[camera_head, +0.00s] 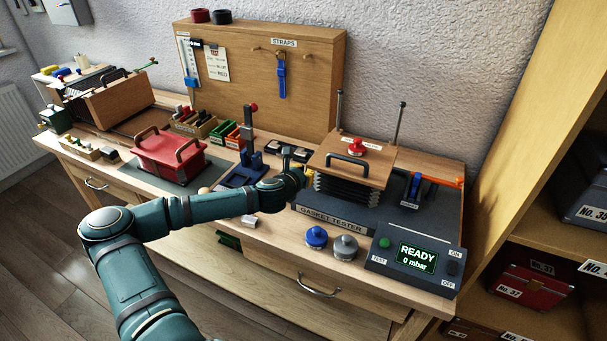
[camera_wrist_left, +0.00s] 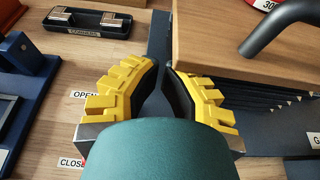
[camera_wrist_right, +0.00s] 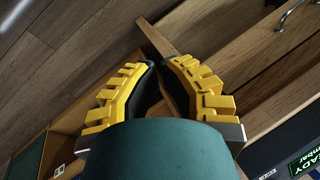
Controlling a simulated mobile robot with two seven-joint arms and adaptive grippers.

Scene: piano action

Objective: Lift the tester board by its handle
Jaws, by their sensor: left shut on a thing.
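The tester board (camera_head: 380,150) is a flat wooden plate on black bellows. Its black arched handle (camera_head: 347,159) is fixed near the front edge, and a red knob stands behind it. In the left wrist view, the board (camera_wrist_left: 215,45) and its handle (camera_wrist_left: 275,28) are at upper right, right of the fingers. My left gripper (camera_wrist_left: 162,72) is beside the board's left edge, with its fingertips close together. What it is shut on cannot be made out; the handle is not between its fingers. My right gripper (camera_wrist_right: 158,62) is shut with nothing visible in it, away from the board.
A READY display box (camera_head: 415,258) stands in front right, with blue (camera_head: 316,237) and grey (camera_head: 345,246) knobs left of it. A blue lever stand (camera_head: 248,160) is left of my gripper. Two posts rise behind the board. A red handled box (camera_head: 170,158) sits further left.

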